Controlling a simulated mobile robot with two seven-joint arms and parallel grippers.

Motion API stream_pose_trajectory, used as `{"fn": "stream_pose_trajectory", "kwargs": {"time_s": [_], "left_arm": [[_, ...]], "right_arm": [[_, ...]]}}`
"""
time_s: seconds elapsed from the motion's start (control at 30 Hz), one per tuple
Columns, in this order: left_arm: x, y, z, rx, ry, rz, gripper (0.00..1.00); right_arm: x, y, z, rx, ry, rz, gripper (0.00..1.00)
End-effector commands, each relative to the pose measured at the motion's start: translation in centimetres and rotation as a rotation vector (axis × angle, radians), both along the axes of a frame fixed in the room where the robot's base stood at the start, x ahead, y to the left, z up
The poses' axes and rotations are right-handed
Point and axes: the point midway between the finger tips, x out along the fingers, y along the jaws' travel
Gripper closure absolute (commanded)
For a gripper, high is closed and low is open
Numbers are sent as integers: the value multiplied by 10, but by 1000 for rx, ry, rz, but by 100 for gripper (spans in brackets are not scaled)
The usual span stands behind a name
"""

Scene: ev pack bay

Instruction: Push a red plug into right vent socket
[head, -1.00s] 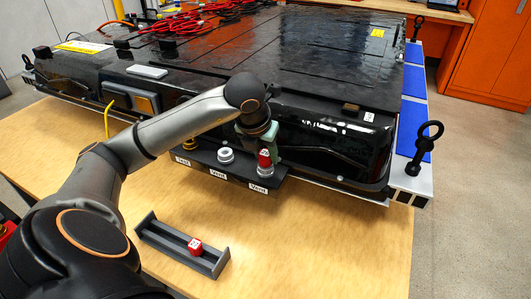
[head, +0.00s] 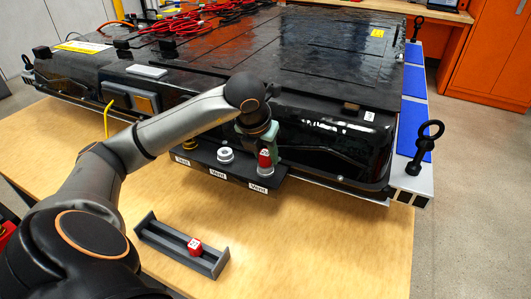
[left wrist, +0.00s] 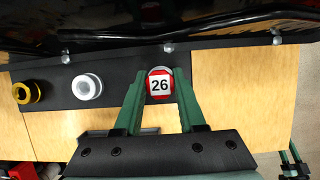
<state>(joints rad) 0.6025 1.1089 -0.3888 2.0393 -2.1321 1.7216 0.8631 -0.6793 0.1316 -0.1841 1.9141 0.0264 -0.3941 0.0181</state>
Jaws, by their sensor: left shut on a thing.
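My left gripper (head: 264,150) is shut on a red plug (head: 265,160). In the left wrist view the plug (left wrist: 160,86) shows a white top marked 26, between the green fingertips (left wrist: 160,88). The plug is upright at the right vent socket (head: 265,171), whose pale ring shows just below it. I cannot tell how deep the plug sits. The other vent socket (head: 225,155) is white and empty, to the left. My right gripper is not in the head view; a green piece at the right edge of the left wrist view cannot be clearly identified.
A brass test socket (head: 186,143) is at the left of the dark bracket (head: 240,176). A grey tray (head: 212,265) on the wooden table (head: 330,250) holds another red plug (head: 195,247). The black battery pack (head: 330,140) stands right behind the sockets.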

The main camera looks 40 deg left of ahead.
Motion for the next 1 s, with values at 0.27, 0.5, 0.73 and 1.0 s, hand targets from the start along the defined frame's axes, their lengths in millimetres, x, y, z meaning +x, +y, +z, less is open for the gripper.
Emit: {"fn": "stream_pose_trajectory", "kwargs": {"time_s": [0.27, 0.5, 0.73, 1.0], "left_arm": [[-1, 0, -2, 0, 5, -1, 100], [-1, 0, -3, 0, 5, -1, 100], [-1, 0, -5, -1, 6, -1, 100], [-1, 0, -4, 0, 5, -1, 61]], "right_arm": [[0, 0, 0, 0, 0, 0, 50], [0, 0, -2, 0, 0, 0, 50], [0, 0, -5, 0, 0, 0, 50], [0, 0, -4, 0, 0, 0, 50]]}}
